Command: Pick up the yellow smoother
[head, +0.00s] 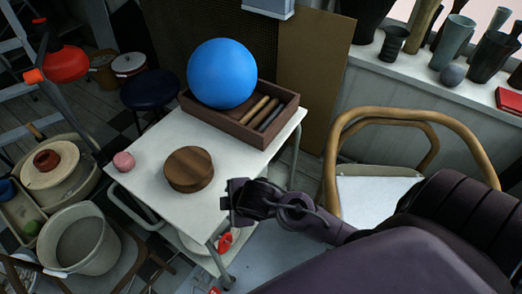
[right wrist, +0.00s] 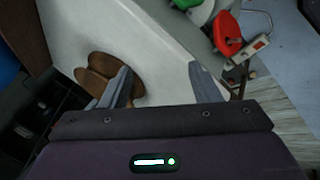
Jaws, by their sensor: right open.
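No plainly yellow smoother stands out. The yellowest tool is a tan bar (head: 256,106) lying in the brown wooden box (head: 221,128) on the white table, beside darker bars; I cannot tell if it is the smoother. My right gripper (head: 229,200) is over the near right edge of the table, apart from the box. In the right wrist view its two fingers (right wrist: 160,92) are spread, with only table and floor seen between them. My left gripper is not in view.
A large blue ball (head: 221,73) rests at the box's left end. A wood-framed chair (head: 381,195) stands at right. The table's front is clear.

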